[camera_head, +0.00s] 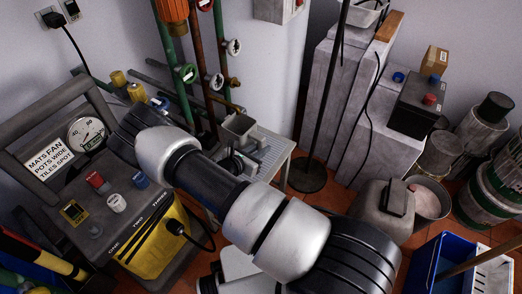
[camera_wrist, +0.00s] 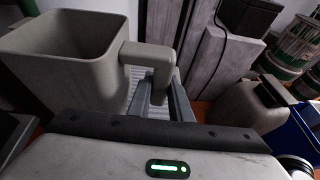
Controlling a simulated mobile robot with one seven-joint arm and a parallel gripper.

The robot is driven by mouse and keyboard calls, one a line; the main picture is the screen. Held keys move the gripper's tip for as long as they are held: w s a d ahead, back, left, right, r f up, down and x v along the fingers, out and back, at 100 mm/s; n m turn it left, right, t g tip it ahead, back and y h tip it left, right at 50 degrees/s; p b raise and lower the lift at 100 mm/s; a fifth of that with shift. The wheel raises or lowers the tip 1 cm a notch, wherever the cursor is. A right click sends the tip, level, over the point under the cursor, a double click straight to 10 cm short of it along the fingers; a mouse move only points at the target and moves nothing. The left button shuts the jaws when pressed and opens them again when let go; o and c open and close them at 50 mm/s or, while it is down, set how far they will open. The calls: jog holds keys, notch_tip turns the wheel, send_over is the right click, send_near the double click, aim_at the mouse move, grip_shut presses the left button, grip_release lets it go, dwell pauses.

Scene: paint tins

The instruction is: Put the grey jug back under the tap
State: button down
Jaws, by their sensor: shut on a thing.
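The grey jug (camera_wrist: 75,55) is square and open-topped, and it stands out large at the upper left of the wrist view. Its handle (camera_wrist: 152,58) points right, between the two fingers of my gripper (camera_wrist: 157,92), which is shut on it. In the head view the jug (camera_head: 238,130) shows at the left end of a small grated stand (camera_head: 278,152). A brass tap (camera_head: 230,106) on the pipes is just behind the jug in the picture. My arm hides part of the stand. Whether the jug touches the grating cannot be told.
A yellow-and-grey machine (camera_head: 155,245) with coloured knobs stands left of my arm. Upright pipes with valve wheels (camera_head: 186,73) run up the wall behind. A grey canister (camera_head: 385,210), a bucket (camera_head: 430,198) and a blue crate (camera_head: 437,262) stand on the floor at right.

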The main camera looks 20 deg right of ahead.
jog(key=shift+w+d, duration=0.3)
jog(key=shift+w, duration=0.6)
notch_tip(320, 180, down, 3)
jog(key=shift+w+r+b, duration=0.1)
jog(key=shift+r+b, duration=0.05)
jog(key=shift+b, duration=0.5)
jog(key=shift+f, duration=0.3)
jog(key=c, duration=1.6)
grip_release()
jog(key=shift+f, duration=0.15)
